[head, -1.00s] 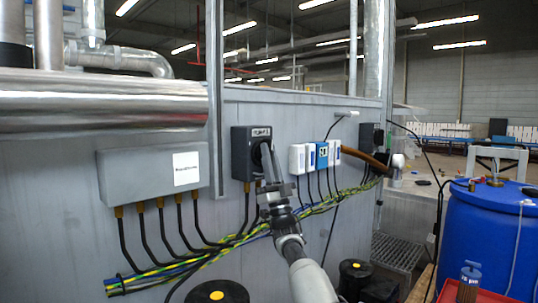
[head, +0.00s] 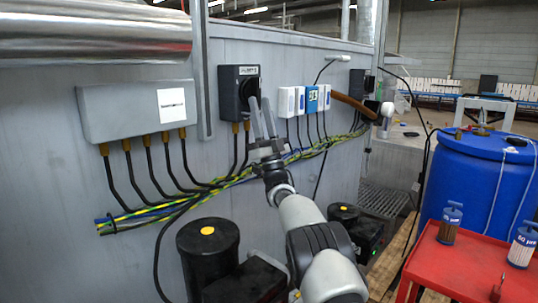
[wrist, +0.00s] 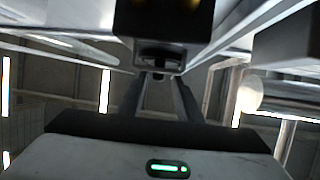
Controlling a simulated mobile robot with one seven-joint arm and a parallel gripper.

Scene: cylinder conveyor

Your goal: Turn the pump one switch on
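The pump switch (head: 230,93) is a dark box with a small white label on the grey wall. In the wrist view, the fingers of my gripper (wrist: 158,88) stand either side of a dark protruding part under the box (wrist: 165,22). I cannot tell whether they touch it.
A grey junction box (head: 115,112) is on the left, with cables below. White and blue modules (head: 304,99) and another dark box (head: 361,83) are on the right. Black cylinders (head: 208,245) stand below. A blue barrel (head: 480,190) and red cart (head: 465,262) are at right.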

